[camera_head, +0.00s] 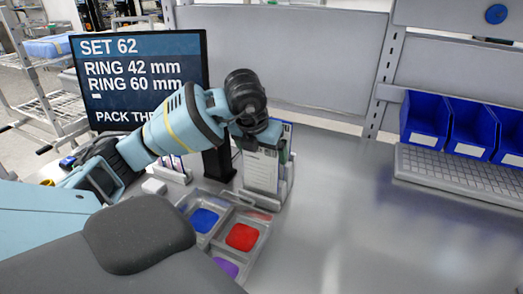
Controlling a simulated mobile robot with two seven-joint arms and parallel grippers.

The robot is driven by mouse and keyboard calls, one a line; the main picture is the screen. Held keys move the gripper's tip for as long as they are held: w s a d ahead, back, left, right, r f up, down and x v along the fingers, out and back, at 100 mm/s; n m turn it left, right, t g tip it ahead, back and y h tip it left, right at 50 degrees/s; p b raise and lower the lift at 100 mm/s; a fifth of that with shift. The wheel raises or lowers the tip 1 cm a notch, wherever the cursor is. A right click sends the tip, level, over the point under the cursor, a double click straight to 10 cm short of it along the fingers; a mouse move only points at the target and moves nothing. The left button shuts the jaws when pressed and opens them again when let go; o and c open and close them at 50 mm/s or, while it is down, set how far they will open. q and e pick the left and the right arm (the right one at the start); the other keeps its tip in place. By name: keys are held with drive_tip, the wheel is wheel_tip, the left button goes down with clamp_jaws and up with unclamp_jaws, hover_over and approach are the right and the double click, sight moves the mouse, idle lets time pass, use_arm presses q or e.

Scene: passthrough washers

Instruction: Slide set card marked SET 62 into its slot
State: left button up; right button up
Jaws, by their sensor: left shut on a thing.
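My left gripper (264,138) reaches in from the left and points down. It is shut on a white printed card (261,172), which hangs upright below it. The card's lower part is at a grey upright holder (285,188) beside the screen's stand; I cannot tell whether it sits inside a slot or only in front. The print on the card is too small to read. The fingertips are partly hidden by the wrist. My right gripper is not in view.
A screen (140,85) reading SET 62, RING 42 mm, RING 60 mm stands behind my arm. A grey tray (262,217) with blue, red and purple areas lies in front of the holder. The right tabletop (370,220) is clear.

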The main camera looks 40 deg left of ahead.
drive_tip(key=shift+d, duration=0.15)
use_arm(q)
drive_tip(key=shift+f, duration=0.55)
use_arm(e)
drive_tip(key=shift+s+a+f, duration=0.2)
use_arm(q)
drive_tip(key=shift+f+b, duration=0.35)
drive_tip(key=shift+f, duration=0.25)
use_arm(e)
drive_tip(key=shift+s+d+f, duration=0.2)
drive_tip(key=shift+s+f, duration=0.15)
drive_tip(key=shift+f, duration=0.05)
use_arm(q)
drive_tip(key=shift+f+b, duration=0.4)
drive_tip(key=shift+f, duration=0.55)
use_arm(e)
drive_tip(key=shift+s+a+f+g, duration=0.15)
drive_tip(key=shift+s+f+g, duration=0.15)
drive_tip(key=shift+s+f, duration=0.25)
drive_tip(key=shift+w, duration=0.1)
use_arm(q)
drive_tip(key=o, duration=0.6)
drive_tip(key=shift+o, duration=0.2)
